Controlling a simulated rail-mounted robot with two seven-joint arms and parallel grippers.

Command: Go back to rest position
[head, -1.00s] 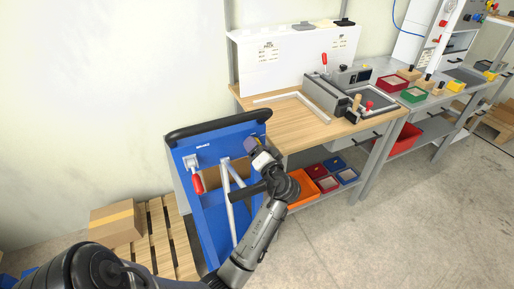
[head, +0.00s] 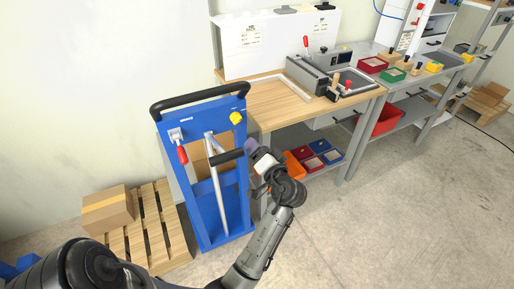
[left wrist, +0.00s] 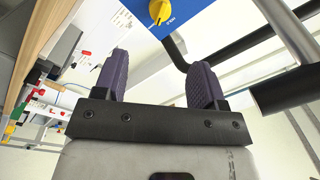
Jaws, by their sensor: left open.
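My left gripper (head: 256,150) is beside the upper right part of the blue box former (head: 201,220) in the head view. In the left wrist view its two purple fingers (left wrist: 160,78) stand apart with nothing between them. A yellow knob (head: 236,117) is on the blue panel above the gripper; it also shows at the top of the left wrist view (left wrist: 160,10). The former has a black top handle (head: 200,100), a grey lever with a black grip (head: 227,156) and a red-handled clamp (head: 182,154). My right gripper is not in view.
A wooden workbench (head: 262,105) with a press fixture (head: 320,72) stands to the right. Coloured bins (head: 320,152) are on its lower shelf. A cardboard box (head: 107,211) sits on a pallet (head: 150,238) at the left. The floor at front right is clear.

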